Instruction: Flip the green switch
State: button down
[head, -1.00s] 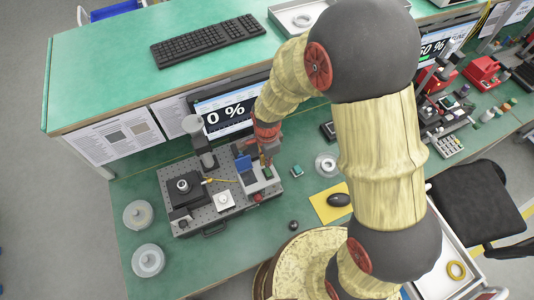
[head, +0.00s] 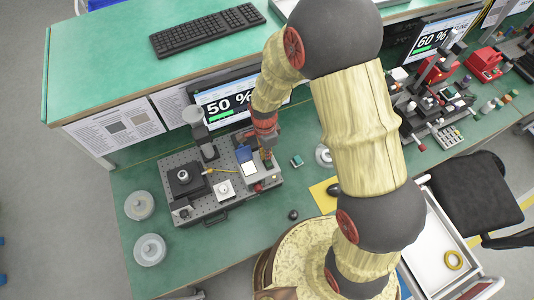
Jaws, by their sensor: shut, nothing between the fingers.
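The grey perforated optical board (head: 205,215) stands on the green bench. At its right end is a small device (head: 249,170) with a blue part and a white top. My gripper (head: 267,160) points down over the right side of this device, where the green switch is. The fingers look closed together and empty. They mostly hide the switch, so I cannot tell its position or whether they touch it. The monitor (head: 228,104) behind the board reads 50 %.
A small green-topped block (head: 297,160) lies right of the board. A black mount (head: 185,178) and a white block (head: 224,189) stand on the board. Two clear round containers (head: 140,205) sit at its left. A black knob (head: 293,214) is in front.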

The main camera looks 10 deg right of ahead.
jog(key=shift+s, duration=0.2)
jog(key=shift+s+d+r, duration=0.2)
jog(key=shift+s+r, duration=0.1)
jog(key=shift+s, duration=0.35)
jog(key=shift+p, duration=0.3)
